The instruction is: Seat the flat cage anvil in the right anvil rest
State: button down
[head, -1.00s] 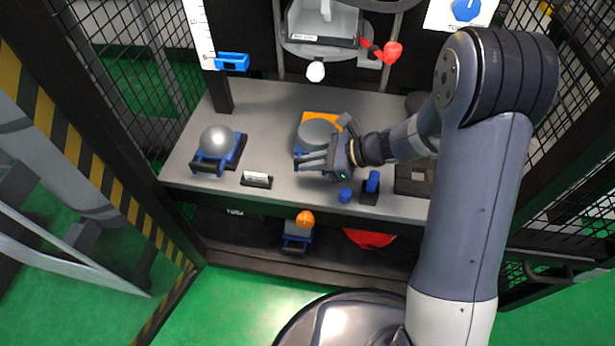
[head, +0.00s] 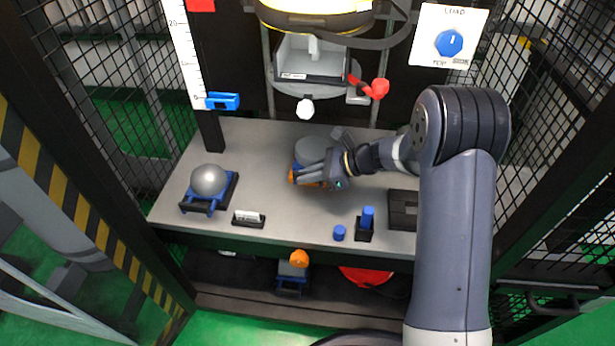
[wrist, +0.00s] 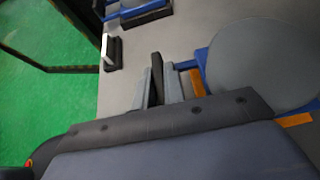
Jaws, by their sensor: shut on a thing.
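The flat cage anvil (head: 311,149) has a round grey top in a blue frame. It is over or on an orange plate (head: 293,177) at the bench's middle; I cannot tell whether there is a gap below. The disc (wrist: 262,65) fills the right of the wrist view. My gripper (head: 314,172) is at its front. In the wrist view my gripper (wrist: 163,82) is shut on a dark bar, apparently the anvil's handle. A black tray (head: 403,200) at the bench's right, partly behind my arm, looks like the right anvil rest; it appears empty.
A ball-topped blue anvil (head: 209,180) sits in a black rest at left. A small label stand (head: 248,219), a blue cylinder (head: 339,233) and a blue peg in a black holder (head: 366,224) line the front. The drop carriage (head: 313,62) hangs above. Mesh walls flank the bench.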

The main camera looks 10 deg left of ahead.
jog(key=shift+f, duration=0.8)
jog(key=c, duration=1.5)
grip_release()
jog(key=shift+f, duration=0.1)
jog(key=shift+f+b, duration=0.25)
jog(key=shift+b, duration=0.25)
jog(key=p+v, duration=0.1)
jog(key=v, duration=0.2)
jog(key=p+v, duration=0.1)
jog(key=v, duration=0.3)
jog(key=r+p+v, duration=0.1)
jog(key=p+v, duration=0.1)
jog(key=v, duration=0.2)
jog(key=shift+s+a, duration=0.3)
jog(key=shift+s, duration=0.1)
